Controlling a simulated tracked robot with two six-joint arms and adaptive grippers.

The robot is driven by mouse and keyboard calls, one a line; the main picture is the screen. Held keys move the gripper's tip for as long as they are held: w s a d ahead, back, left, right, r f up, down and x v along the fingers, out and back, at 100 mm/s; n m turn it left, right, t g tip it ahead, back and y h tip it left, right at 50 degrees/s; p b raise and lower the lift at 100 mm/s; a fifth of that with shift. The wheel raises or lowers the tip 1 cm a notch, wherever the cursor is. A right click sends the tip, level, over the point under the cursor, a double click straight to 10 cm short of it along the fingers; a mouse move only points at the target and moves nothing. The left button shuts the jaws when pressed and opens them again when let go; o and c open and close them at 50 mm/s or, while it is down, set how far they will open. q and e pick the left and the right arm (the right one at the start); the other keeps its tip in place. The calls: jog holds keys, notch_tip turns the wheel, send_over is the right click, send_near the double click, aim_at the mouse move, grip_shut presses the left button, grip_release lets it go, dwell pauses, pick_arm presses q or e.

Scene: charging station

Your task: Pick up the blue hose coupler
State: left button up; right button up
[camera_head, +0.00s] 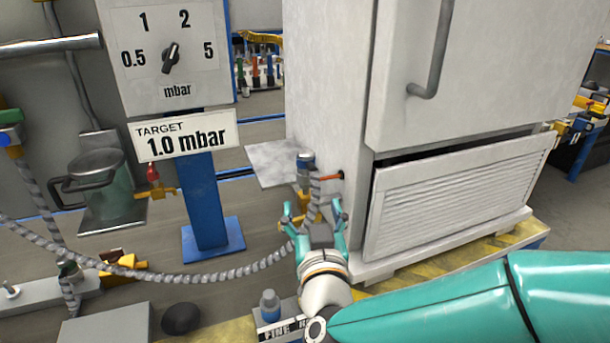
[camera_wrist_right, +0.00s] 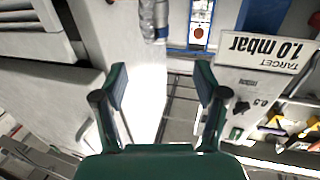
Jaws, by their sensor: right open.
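I cannot tell the exact gap to the coupler. My left gripper is not in view.
The light cabinet (camera_head: 320,95) stands close to the right of my gripper. The hose (camera_head: 215,277) sags across to the left. A blue post (camera_head: 205,195) carries the dial panel and target sign. A small blue-grey fitting (camera_head: 269,305) stands near the bottom edge.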

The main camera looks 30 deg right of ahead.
aim_at(306, 170)
jog(key=p+x, duration=0.2)
jog(key=x, duration=0.8)
jog(key=shift+f, duration=0.2)
jog(key=shift+w+d, duration=0.2)
jog(key=shift+w, duration=0.3)
jog(key=shift+d+f+b+x, duration=0.1)
jog(key=shift+b+x, duration=0.1)
jog(key=shift+x, duration=1.1)
jog(key=shift+d+f+b+x, duration=0.1)
jog(key=shift+b+x, duration=0.1)
jog(key=shift+x, duration=1.05)
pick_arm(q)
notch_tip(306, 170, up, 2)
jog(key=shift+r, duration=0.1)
pick_arm(e)
jog(key=shift+s, duration=0.1)
grip_shut()
